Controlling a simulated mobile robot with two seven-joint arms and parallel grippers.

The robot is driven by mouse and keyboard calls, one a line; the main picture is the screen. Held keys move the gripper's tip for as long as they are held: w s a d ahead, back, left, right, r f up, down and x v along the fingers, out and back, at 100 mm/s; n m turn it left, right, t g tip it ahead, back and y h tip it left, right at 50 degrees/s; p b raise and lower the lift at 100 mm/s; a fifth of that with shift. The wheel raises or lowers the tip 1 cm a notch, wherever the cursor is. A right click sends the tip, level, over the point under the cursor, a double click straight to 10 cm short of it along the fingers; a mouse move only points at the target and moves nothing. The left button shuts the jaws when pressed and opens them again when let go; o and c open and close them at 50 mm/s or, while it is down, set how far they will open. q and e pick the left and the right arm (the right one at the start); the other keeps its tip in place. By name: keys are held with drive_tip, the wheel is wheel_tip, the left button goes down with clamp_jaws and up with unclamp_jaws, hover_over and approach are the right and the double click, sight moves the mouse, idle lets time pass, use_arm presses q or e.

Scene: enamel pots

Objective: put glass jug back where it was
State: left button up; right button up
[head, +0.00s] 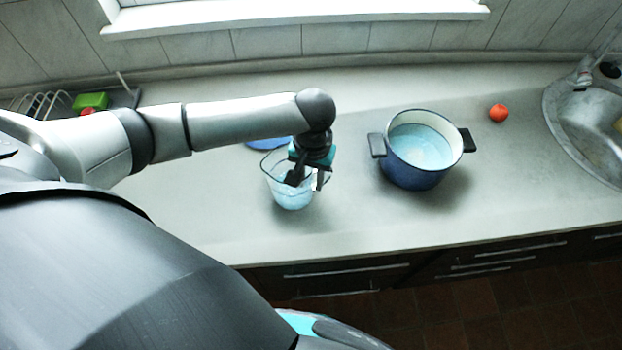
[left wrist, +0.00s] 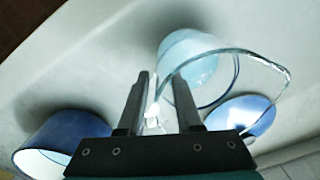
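The glass jug (head: 289,198), clear with pale blue liquid in its lower part, stands upright on the counter left of the blue pot. It also shows in the left wrist view (left wrist: 188,62). My left gripper (head: 308,182) points down at the jug's right side. In the left wrist view its two fingers (left wrist: 160,85) are apart, with a pale, glassy part of the jug, perhaps its handle, between them. I see no clear sign of them pressing on it. My right gripper is not in view.
A blue enamel pot (head: 415,175) with pale blue liquid stands to the right. A blue round lid or plate (head: 266,144) lies behind the jug. A red fruit (head: 498,113) and a sink (head: 585,130) are further right. The counter front is clear.

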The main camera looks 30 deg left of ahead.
use_arm(q)
wheel_tip(320, 180, up, 11)
drive_tip(key=p, duration=0.1)
drive_tip(key=shift+d+r+p, duration=0.15)
drive_tip(key=shift+r+p, duration=0.05)
drive_tip(key=shift+p, duration=0.1)
